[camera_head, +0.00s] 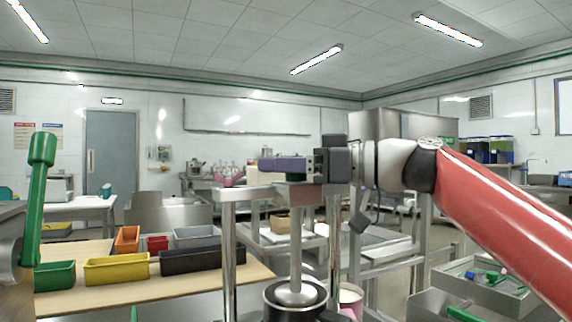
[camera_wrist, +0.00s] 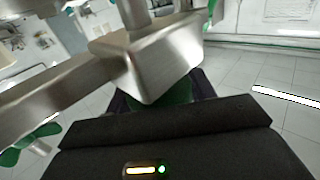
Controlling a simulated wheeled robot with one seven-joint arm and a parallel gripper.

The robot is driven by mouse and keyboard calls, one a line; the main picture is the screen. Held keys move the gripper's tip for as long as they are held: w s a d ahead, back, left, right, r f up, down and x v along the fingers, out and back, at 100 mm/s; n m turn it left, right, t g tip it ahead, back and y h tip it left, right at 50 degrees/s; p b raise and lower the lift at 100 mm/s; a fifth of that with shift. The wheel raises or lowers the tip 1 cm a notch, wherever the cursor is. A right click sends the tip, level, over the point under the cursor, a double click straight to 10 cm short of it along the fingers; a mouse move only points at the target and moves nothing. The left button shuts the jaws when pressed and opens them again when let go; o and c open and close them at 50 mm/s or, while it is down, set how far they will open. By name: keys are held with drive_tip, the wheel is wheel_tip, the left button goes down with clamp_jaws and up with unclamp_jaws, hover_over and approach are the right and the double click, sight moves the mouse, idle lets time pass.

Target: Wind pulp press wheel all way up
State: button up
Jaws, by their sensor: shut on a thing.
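The press stands in the middle of the head view, with a steel crossbeam (camera_head: 240,194), two posts, and a central screw (camera_head: 296,245) running down to a plate over a dark round pot (camera_head: 296,300). My gripper (camera_head: 270,164) is level at the top of the press, above the crossbeam, its fingers pointing left. In the wrist view the fingers are shut on a green part (camera_wrist: 175,94), which I take to be the press wheel's. A steel block (camera_wrist: 150,65) of the press covers most of it. The rest of the wheel cannot be made out.
A wooden table (camera_head: 150,288) with coloured bins, including a yellow bin (camera_head: 116,268), is at left. A green lever (camera_head: 38,180) stands at the far left. A metal tray (camera_head: 486,285) with small items is at right. A pink-white container (camera_head: 350,297) stands beside the pot.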

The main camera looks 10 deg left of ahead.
drive_tip(key=shift+s+n+g, duration=0.1)
drive_tip(key=shift+n+g, duration=0.7)
drive_tip(key=shift+g, duration=0.5)
drive_tip(key=shift+f+g, duration=0.1)
drive_tip(key=shift+g, duration=0.3)
drive_tip(key=o, duration=1)
drive_tip(key=d, duration=0.7)
drive_tip(key=shift+w+d, duration=0.2)
drive_tip(key=shift+d, duration=0.2)
